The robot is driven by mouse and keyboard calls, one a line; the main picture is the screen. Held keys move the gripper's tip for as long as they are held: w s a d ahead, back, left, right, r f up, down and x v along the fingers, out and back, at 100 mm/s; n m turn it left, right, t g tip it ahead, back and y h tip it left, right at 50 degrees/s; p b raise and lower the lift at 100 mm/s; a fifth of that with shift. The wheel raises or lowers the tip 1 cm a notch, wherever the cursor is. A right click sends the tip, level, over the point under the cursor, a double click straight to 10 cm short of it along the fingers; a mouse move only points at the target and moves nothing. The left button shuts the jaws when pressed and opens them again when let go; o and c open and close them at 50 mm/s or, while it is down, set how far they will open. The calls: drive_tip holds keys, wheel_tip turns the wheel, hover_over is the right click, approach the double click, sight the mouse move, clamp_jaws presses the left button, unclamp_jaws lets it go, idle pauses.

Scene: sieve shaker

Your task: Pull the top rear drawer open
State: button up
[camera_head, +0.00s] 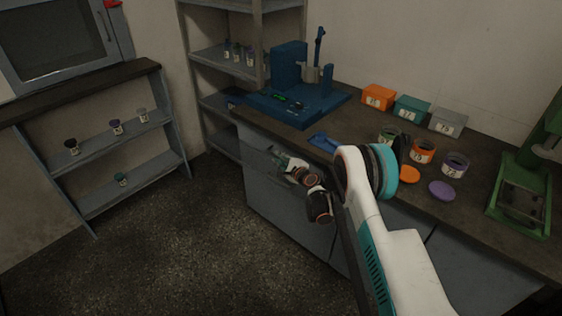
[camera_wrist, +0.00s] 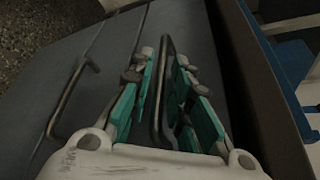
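The top rear drawer's dark bar handle (camera_wrist: 160,95) runs between the teal-padded fingers of my gripper (camera_wrist: 164,66) in the wrist view. The fingers are apart on either side of the handle, and I see a gap beside it. The grey drawer front (camera_wrist: 190,25) lies just beyond the fingertips and looks flush with the cabinet. In the head view my gripper (camera_head: 278,159) is at the upper front of the grey cabinet (camera_head: 268,195), below the worktop edge. My arm and gripper hide the handle there.
A second handle (camera_wrist: 72,98) is left of my gripper in the wrist view. The dark worktop (camera_head: 340,113) overhangs beside it, carrying a blue device (camera_head: 290,100), labelled boxes and jars. A low shelf (camera_head: 130,130) stands left. The floor (camera_head: 200,240) before the cabinet is clear.

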drive_tip(key=shift+w+a, duration=0.1)
drive_tip(key=shift+w, duration=0.15)
clamp_jaws()
drive_tip(key=shift+s+a, duration=0.1)
drive_tip(key=shift+s, duration=0.05)
